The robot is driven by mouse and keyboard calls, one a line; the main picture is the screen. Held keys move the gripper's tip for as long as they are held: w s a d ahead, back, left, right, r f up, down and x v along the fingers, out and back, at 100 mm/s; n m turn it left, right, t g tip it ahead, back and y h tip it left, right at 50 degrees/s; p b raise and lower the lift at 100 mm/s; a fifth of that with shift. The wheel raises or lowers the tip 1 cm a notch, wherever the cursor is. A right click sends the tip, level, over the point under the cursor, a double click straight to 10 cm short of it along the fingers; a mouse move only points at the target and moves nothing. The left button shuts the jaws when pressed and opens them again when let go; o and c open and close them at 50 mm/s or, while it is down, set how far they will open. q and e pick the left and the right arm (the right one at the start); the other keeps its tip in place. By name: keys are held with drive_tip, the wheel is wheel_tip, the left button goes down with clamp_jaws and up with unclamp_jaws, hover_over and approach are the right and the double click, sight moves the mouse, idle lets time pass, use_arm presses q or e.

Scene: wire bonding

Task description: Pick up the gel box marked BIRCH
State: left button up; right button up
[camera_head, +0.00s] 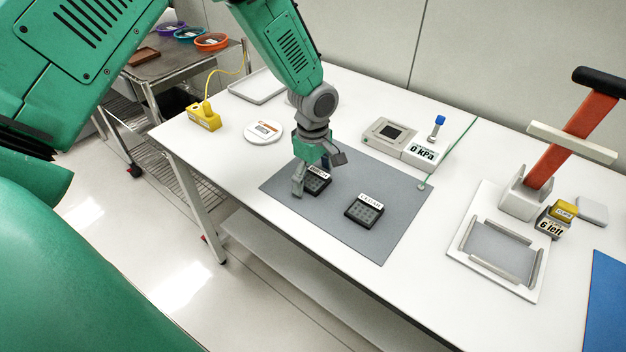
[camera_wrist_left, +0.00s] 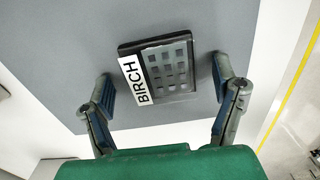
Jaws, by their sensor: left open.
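The gel box marked BIRCH (camera_wrist_left: 170,68) is a dark box with a grid of cells and a white label along one side. It lies on the grey mat (camera_wrist_left: 60,60), and in the head view the box (camera_head: 318,183) is partly hidden by my left gripper (camera_head: 308,178). In the left wrist view my left gripper (camera_wrist_left: 162,73) is open, with one finger on each side of the box. A gap shows between each finger and the box. My right gripper is not in view.
A second, similar dark box (camera_head: 364,210) lies on the mat to the right; its label is too small to read. Behind the mat stand a device (camera_head: 388,132) and a 0 kPa block (camera_head: 420,154). A white fixture (camera_head: 470,268) and red-handled press (camera_head: 570,140) stand right.

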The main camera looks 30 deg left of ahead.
use_arm(q)
drive_tip(key=shift+d, duration=0.25)
drive_tip(key=c, duration=0.3)
drive_tip(key=shift+a, duration=0.1)
drive_tip(key=c, duration=1)
drive_tip(key=shift+o, duration=0.2)
drive_tip(key=shift+s+a, duration=0.1)
